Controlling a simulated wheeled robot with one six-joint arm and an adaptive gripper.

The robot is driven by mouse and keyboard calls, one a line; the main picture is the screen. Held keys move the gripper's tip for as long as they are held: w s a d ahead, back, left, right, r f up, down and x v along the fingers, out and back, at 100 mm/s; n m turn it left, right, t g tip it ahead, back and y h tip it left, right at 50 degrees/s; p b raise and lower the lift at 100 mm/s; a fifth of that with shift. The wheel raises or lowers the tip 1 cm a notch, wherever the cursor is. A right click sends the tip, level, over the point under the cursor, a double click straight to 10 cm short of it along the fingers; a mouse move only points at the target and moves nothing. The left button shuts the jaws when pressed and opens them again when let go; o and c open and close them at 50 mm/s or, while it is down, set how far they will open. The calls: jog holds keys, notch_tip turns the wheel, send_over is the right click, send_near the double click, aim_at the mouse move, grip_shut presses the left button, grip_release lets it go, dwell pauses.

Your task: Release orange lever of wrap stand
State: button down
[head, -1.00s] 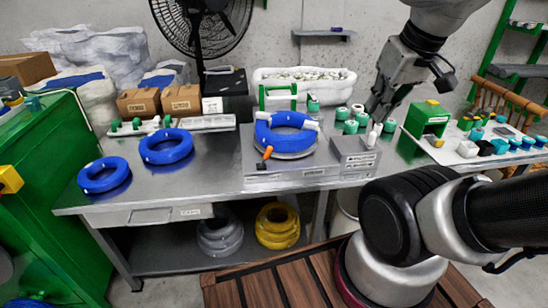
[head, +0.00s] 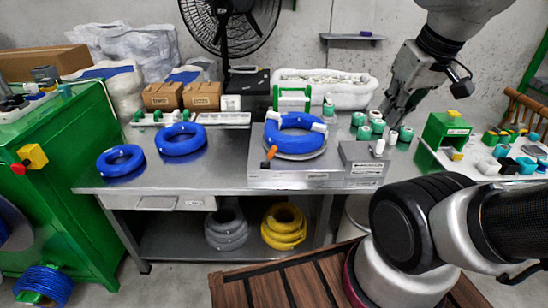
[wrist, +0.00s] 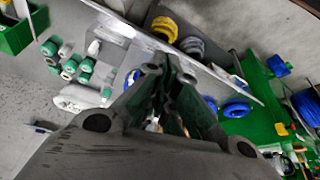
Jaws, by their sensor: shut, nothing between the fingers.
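The orange lever (head: 270,153) stands at the front left of the wrap stand (head: 300,178), a grey metal box on the bench. A blue cable coil (head: 294,132) with white wrap bands sits on the stand's round plate, just behind the lever. My gripper (head: 389,116) is in the air above the right part of the bench, right of the stand and well apart from the lever. In the wrist view my gripper (wrist: 172,62) is shut and empty, and its fingers hide much of the stand; I cannot make out the lever there.
Two blue coils (head: 121,160) lie on the left of the bench. Several green tape rolls (head: 364,132) stand near my gripper. A green dispenser (head: 447,130) is further right. A white tub (head: 325,88) and a black fan (head: 231,30) are behind.

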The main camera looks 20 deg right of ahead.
jog(key=w+f+m+g+y, duration=0.3)
jog(key=w+f+m+y, duration=0.3)
jog(key=f, duration=0.7)
jog(key=w+f+m+g+y, duration=0.3)
jog(key=w+f+m, duration=0.4)
jog(key=f, duration=0.5)
jog(key=w+a+f+m+t+y, duration=0.2)
jog(key=w+f+m+t+y, duration=0.15)
jog(key=w+f+m, duration=0.3)
jog(key=w+r+m+t, duration=0.1)
jog(key=w, duration=0.2)
jog(key=w+r+m+t, duration=0.1)
jog(key=w, duration=0.1)
jog(key=w+r+m+t, duration=0.1)
jog(key=w+t, duration=0.1)
jog(key=w, duration=0.1)
jog(key=shift+w+m, duration=0.3)
jog(key=shift+m, duration=0.05)
jog(key=shift+a+r+m, duration=0.1)
jog(key=shift+r+m, duration=0.1)
jog(key=shift+m, duration=0.1)
